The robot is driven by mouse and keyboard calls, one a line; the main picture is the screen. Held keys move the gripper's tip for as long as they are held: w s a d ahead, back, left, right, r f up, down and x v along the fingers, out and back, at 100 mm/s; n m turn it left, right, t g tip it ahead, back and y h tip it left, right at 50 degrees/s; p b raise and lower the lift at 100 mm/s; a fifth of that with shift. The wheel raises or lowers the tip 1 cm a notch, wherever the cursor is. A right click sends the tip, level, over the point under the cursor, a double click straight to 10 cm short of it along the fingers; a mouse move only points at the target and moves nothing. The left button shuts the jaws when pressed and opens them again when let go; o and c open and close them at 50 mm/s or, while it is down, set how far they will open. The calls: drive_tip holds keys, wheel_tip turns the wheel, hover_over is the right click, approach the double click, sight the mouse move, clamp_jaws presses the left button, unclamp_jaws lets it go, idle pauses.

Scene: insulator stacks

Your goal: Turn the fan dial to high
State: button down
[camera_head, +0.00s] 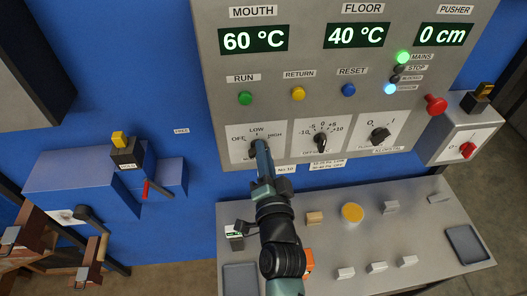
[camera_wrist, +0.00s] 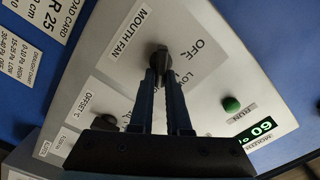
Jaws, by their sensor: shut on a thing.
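The fan dial (camera_head: 253,150) is a black knob on a white plate marked OFF, LOW and HIGH, at the lower left of the grey control panel. In the wrist view the dial (camera_wrist: 159,54) shows beside the words MOUTH FAN. My gripper (camera_head: 260,148) reaches up to it from below, and its two fingers (camera_wrist: 160,72) are closed on the dial from both sides. The fingers cover part of the knob, so I cannot tell for sure which mark it points to.
An offset dial (camera_head: 321,140) and a power switch (camera_head: 380,135) sit to the right. Green, yellow and blue buttons are above, and a red knob (camera_head: 435,104) is at the panel's right edge. A grey shelf (camera_head: 330,240) with small blocks lies below.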

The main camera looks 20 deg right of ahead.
drive_tip(key=shift+w+r+m, duration=0.1)
drive_tip(key=shift+r+m, duration=0.05)
drive_tip(key=shift+m, duration=0.45)
drive_tip(key=c, duration=0.9)
unclamp_jaws()
drive_tip(key=shift+a, duration=0.1)
drive_tip(key=shift+w+f, duration=0.1)
drive_tip(key=shift+f, duration=0.15)
drive_tip(key=shift+b+v, duration=1.75)
drive_tip(key=shift+v, duration=4.7)
